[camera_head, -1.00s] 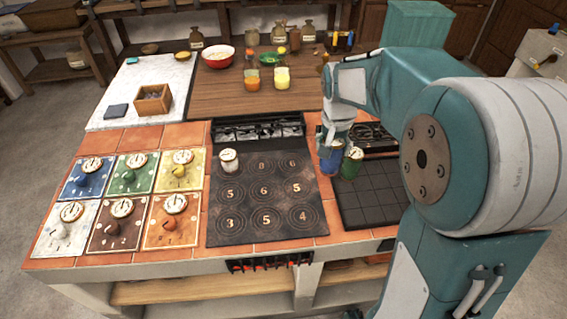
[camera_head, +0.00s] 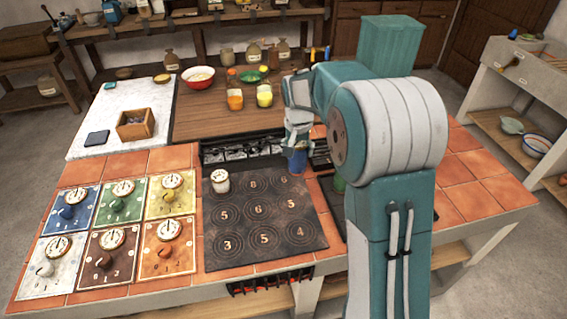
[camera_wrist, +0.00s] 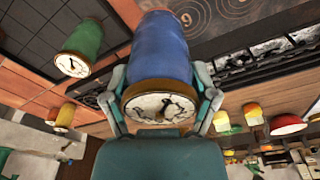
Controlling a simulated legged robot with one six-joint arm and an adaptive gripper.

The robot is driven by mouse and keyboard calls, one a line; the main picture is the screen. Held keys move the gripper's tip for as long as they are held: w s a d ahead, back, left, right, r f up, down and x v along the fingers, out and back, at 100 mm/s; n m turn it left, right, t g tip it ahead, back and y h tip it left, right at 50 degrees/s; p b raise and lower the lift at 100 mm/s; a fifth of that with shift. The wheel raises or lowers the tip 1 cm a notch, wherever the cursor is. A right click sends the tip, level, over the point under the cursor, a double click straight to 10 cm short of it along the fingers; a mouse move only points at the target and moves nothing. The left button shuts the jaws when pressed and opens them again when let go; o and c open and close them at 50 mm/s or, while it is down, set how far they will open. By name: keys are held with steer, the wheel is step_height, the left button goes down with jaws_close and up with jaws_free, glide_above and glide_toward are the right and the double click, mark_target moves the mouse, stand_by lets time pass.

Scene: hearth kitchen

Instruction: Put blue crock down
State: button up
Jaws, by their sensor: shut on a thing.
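My gripper (camera_head: 299,140) is shut on the blue crock (camera_head: 298,163), near the back right corner of the dark numbered hob plate (camera_head: 262,250). In the wrist view the blue crock (camera_wrist: 160,48) fills the middle between my fingers (camera_wrist: 160,100), its dial-faced end toward the camera. I cannot tell whether its base touches the surface below. The green crock (camera_wrist: 82,42) stands apart from it; in the head view it (camera_head: 339,183) is mostly hidden by my arm.
A white crock (camera_head: 220,181) stands at the hob plate's back left. Colored dial panels (camera_head: 118,202) lie left of it. Orange (camera_head: 235,99) and yellow (camera_head: 264,95) crocks and a red bowl (camera_head: 198,78) stand on the wooden board. Most rings on the plate are clear.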

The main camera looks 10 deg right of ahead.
steer(key=shift+w+a+f, duration=0.4)
steer(key=shift+w+f, duration=0.65)
steer(key=shift+f, duration=0.6)
steer(key=shift+w+a+f, duration=0.4)
steer(key=shift+w+f, duration=0.7)
steer(key=shift+f, duration=0.5)
steer(key=shift+w+a+f, duration=0.4)
steer(key=shift+w+f, duration=0.65)
steer(key=shift+f, duration=0.6)
steer(key=o, duration=1.2)
steer(key=shift+f, duration=0.1)
